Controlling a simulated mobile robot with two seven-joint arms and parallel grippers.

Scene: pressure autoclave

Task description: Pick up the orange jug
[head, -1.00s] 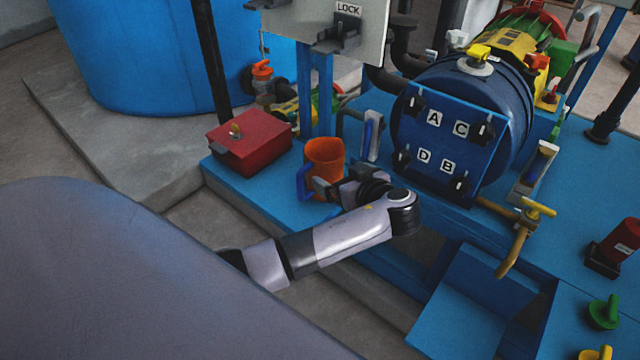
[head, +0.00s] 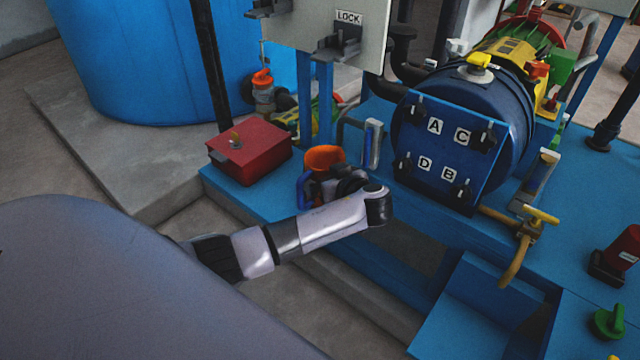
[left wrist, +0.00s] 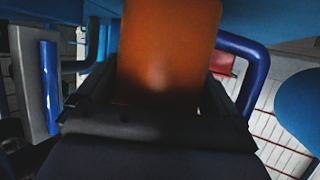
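The orange jug (head: 323,156) stands on the blue platform (head: 235,190), with its blue handle (head: 304,191) at its left in the head view. My left gripper is at the jug's near side in the head view, where the wrist hides much of the jug's lower body. In the left wrist view, the jug (left wrist: 168,45) fills the space between the two fingers (left wrist: 160,92). The fingers look spread, one on each side of the jug, and firm contact cannot be seen. The blue handle (left wrist: 255,70) is outside the right finger there. My right gripper is out of view.
A red box (head: 255,155) sits left of the jug. A grey and blue upright handle (head: 372,145) stands close at its right. Blue posts and the LOCK panel (head: 360,50) rise behind it. The blue autoclave (head: 440,150) stands farther right.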

